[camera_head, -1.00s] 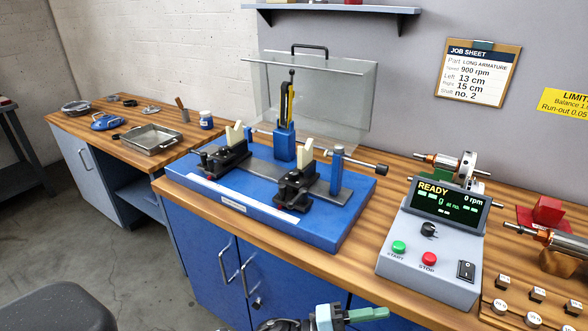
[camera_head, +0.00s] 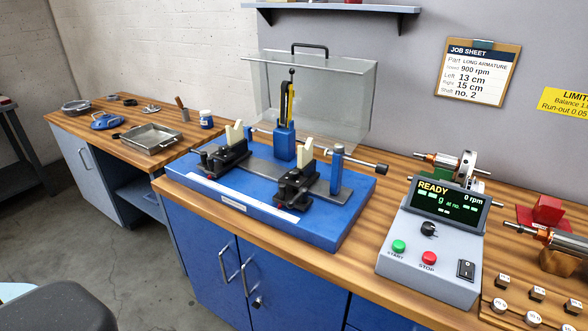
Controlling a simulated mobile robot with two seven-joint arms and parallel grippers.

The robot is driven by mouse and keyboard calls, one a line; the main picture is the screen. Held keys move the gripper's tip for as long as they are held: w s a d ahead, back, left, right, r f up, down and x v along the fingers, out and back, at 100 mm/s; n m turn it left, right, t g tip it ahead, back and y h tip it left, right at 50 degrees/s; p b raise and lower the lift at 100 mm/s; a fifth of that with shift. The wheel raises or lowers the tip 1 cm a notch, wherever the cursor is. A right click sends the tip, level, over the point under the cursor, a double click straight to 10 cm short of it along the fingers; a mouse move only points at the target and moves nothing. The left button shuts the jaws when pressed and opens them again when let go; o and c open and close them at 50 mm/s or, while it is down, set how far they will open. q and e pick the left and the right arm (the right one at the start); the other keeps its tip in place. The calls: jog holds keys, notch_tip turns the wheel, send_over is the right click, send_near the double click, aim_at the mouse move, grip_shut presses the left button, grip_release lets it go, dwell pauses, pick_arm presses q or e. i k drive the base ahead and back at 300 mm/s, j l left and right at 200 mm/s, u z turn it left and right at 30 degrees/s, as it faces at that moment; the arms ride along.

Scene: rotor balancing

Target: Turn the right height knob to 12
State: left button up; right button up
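The blue balancing stand (camera_head: 300,231) sits on the wooden bench. Two black supports with pale V-shaped tops stand on its rail: the left support (camera_head: 227,155) and the right support (camera_head: 296,186). Each has small dark knobs at its front; which one is the right height knob is too small to tell, and no number on it is legible. The job sheet (camera_head: 479,73) on the wall reads Left 13 cm, Right 15 cm, 900 rpm. Neither of my grippers is in view.
A control box (camera_head: 430,263) showing READY and 0 rpm stands right of the stand. Rotors (camera_head: 550,238) lie at the far right. A clear guard (camera_head: 345,105) rises behind the stand. A metal tray (camera_head: 150,139) lies on the left bench. Bench front is clear.

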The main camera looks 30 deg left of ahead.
aim_at(293, 174)
jog(key=i+j+z, duration=0.15)
jog(key=j+z, duration=0.2)
jog(key=j, duration=0.8)
jog(key=j+z, duration=0.35)
jog(key=j, duration=0.75)
